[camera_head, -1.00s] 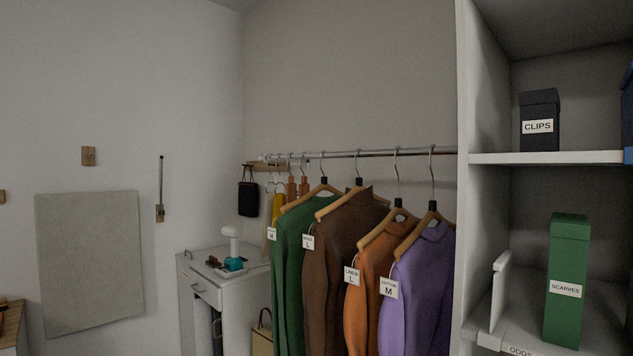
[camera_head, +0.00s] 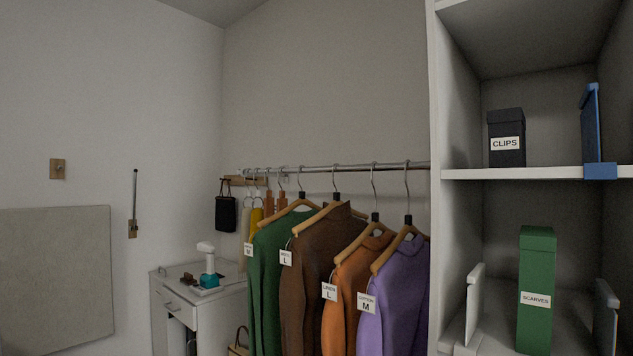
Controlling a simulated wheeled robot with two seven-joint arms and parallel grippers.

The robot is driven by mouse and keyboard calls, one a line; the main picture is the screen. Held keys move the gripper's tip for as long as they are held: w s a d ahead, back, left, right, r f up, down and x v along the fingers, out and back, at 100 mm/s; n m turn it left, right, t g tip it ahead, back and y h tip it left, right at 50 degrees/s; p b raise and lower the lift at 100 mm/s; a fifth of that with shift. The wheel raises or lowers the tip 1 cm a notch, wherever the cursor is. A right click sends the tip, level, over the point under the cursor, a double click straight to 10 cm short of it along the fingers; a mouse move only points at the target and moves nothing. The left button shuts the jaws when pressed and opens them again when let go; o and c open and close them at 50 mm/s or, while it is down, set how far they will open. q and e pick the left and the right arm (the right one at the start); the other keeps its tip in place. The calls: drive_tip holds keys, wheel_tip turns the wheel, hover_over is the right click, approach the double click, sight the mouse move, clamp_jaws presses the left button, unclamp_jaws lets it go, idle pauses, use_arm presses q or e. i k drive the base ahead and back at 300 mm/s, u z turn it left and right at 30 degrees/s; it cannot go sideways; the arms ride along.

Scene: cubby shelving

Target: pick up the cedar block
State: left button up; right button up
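Neither of my grippers shows in the head view. I cannot clearly pick out a cedar block. Two narrow orange-brown pieces (camera_head: 275,204) hang at the left end of the clothes rail, too small to identify. A small dark brown item (camera_head: 188,280) lies on top of the white cabinet (camera_head: 172,320), beside a teal-based white device (camera_head: 208,267); its nature is also unclear.
Green, brown, orange and purple sweaters (camera_head: 399,290) hang from the rail (camera_head: 330,168). White cubby shelving (camera_head: 540,174) stands at right with a dark CLIPS box (camera_head: 507,135), a green SCARVES box (camera_head: 537,270) and a blue divider (camera_head: 591,125). A board (camera_head: 55,275) is on the left wall.

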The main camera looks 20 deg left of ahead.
sight(282, 202)
drive_tip(key=u, duration=2.3)
drive_tip(key=i, duration=2.55)
drive_tip(key=z, duration=3.65)
